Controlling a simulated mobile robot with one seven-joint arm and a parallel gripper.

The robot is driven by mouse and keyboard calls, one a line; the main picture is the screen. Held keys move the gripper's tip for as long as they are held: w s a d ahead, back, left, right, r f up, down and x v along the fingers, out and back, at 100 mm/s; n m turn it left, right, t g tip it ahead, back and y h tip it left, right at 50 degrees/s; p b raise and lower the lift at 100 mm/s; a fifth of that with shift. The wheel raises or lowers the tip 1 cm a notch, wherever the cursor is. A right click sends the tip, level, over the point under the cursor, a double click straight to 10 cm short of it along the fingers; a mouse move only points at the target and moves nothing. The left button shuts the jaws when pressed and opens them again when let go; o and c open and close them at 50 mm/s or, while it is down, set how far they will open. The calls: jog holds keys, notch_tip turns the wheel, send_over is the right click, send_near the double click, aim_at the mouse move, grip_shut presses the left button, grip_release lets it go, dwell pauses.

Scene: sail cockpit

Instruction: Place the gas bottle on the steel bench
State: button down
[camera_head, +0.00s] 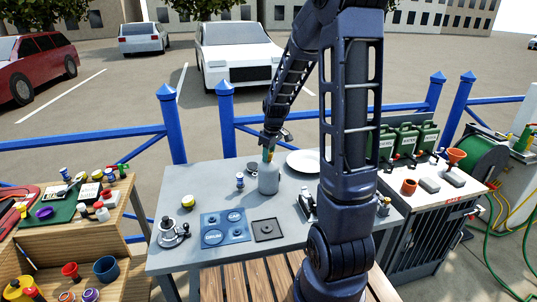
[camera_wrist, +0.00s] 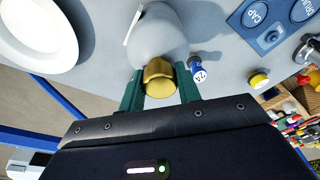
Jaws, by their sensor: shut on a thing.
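The gas bottle (camera_head: 268,180) is a grey, round-shouldered bottle with a brass-coloured top. It is upright at the middle of the grey steel bench (camera_head: 200,190), and its base appears to be at the bench top; I cannot tell if there is a small gap. My gripper (camera_head: 269,146) comes down from above it. In the wrist view, the green fingers of my gripper (camera_wrist: 160,92) are shut on the brass top of the gas bottle (camera_wrist: 158,38). The lower part of the bottle is hidden in the wrist view.
A white plate (camera_head: 303,161) lies behind to the right. A small blue-and-white can (camera_head: 240,180) stands just left of the bottle. A blue labelled mat (camera_head: 225,227) and a dark square plate (camera_head: 267,229) lie in front. A metal pot (camera_head: 172,232) stands front left.

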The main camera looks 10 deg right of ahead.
jog(key=c, duration=1)
grip_release()
jog(key=shift+f, duration=0.1)
notch_tip(320, 180, up, 11)
jog(key=s+d, duration=0.1)
jog(key=s+d+r+m+t, duration=0.1)
jog(key=s+r+m, duration=0.1)
jog(key=s, duration=0.6)
jog(key=s+d+r+m+t, duration=0.1)
jog(key=s+d+r+m, duration=0.1)
jog(key=s, duration=0.6)
jog(key=s+d+r+m+t+h, duration=0.1)
jog(key=s+r+m, duration=0.3)
jog(key=s, duration=0.4)
jog(key=shift+s+d+m, duration=0.2)
jog(key=shift+s+m, duration=0.15)
jog(key=shift+m, duration=0.05)
jog(key=o, duration=0.4)
jog(key=shift+s, duration=0.15)
jog(key=shift+c, duration=0.2)
jog(key=o, duration=0.6)
